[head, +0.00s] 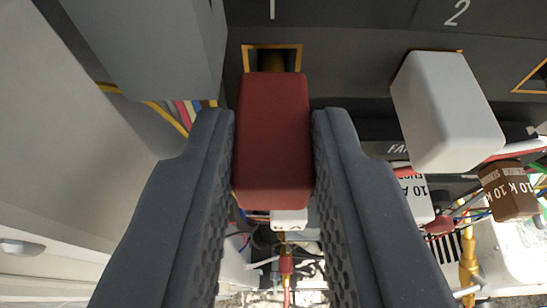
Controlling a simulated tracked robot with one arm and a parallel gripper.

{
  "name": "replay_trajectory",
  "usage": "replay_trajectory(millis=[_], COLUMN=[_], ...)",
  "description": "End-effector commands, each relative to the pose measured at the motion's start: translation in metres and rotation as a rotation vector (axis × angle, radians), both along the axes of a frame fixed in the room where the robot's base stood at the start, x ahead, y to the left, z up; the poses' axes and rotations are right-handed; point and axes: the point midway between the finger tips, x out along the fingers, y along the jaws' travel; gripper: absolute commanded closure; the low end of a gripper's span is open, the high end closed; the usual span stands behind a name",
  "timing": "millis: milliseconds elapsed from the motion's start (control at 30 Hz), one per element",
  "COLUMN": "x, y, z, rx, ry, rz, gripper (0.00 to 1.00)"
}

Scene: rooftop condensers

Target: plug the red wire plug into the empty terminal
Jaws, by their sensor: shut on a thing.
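The red wire plug (271,140) is a red block in the middle of the head view. My gripper (273,135) is shut on it, one dark ridged finger on each side. The far end of the plug is just below the empty terminal (273,57), a yellow-edged dark opening under the number 1. The opening's lower edge is partly hidden by the plug, and I cannot tell whether the plug touches it. A white plug (447,110) sits to the right, below the number 2.
A grey box (150,45) stands close on the left, with coloured wires (183,113) behind it. Another yellow-edged opening (534,80) is at the far right. A brown labelled block (509,190), wires and fittings fill the lower right. A pale panel (60,150) is at left.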

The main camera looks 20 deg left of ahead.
Motion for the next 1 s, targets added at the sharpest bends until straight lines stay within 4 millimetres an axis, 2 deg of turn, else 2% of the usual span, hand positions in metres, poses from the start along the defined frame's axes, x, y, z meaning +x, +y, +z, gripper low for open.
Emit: replay_trajectory(millis=[1000], x=[0.012], y=[0.004], z=[0.0], rx=[0.0], ry=[0.0], rz=[0.0], gripper=[1.0])
